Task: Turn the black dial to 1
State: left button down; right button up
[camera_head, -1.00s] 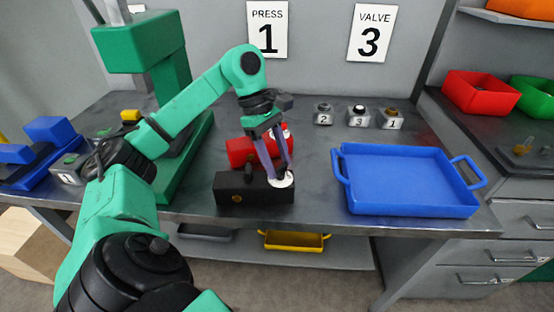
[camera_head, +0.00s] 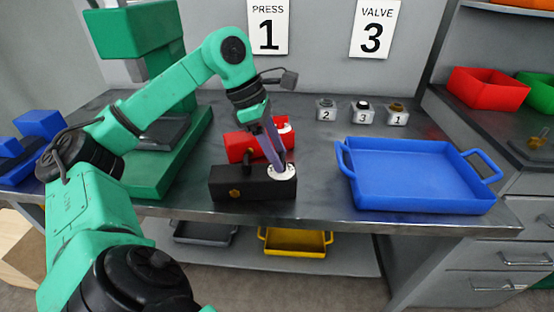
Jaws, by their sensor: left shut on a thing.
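A black box (camera_head: 240,186) stands near the front edge of the metal bench. It has a round white dial plate (camera_head: 288,174) at its right end, and a black lever-like part on its top. My left gripper (camera_head: 277,163) points down onto the white plate, its fingers seen nearly edge-on. It is shut on the black dial's knob, which the fingers hide. The dial's marks are too small to read, so I cannot tell its setting. My right gripper is out of view.
A red box (camera_head: 240,147) with its own white plate stands just behind. A blue tray (camera_head: 415,206) lies to the right. Small units labelled 2 (camera_head: 326,115), 3 (camera_head: 362,117) and 1 (camera_head: 397,119) stand at the back. A green press (camera_head: 155,175) is to the left.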

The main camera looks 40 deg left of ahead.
pick_arm(q)
jog(key=shift+f+n+t+y+b, duration=0.1)
jog(key=shift+n+t+y+b, duration=0.25)
jog(key=shift+n, duration=0.55)
jog(key=n, duration=0.2)
jog(key=shift+s+d+n+t+y+b, duration=0.15)
jog(key=shift+n+t+y+b, duration=0.2)
jog(key=shift+n+b, duration=0.05)
jog(key=n, duration=0.1)
jog(key=n+y, duration=0.1)
jog(key=shift+d+r+n, duration=0.1)
jog(key=shift+r+n, duration=0.1)
jog(key=shift+n, duration=0.1)
jog(key=n+y+p, duration=0.1)
jog(key=n, duration=0.2)
jog(key=shift+d+p, duration=0.15)
jog(key=shift+p, duration=0.15)
jog(key=shift+t, duration=0.3)
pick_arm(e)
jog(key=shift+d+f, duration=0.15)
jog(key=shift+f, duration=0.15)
pick_arm(q)
jog(key=shift+c, duration=1.2)
grip_release()
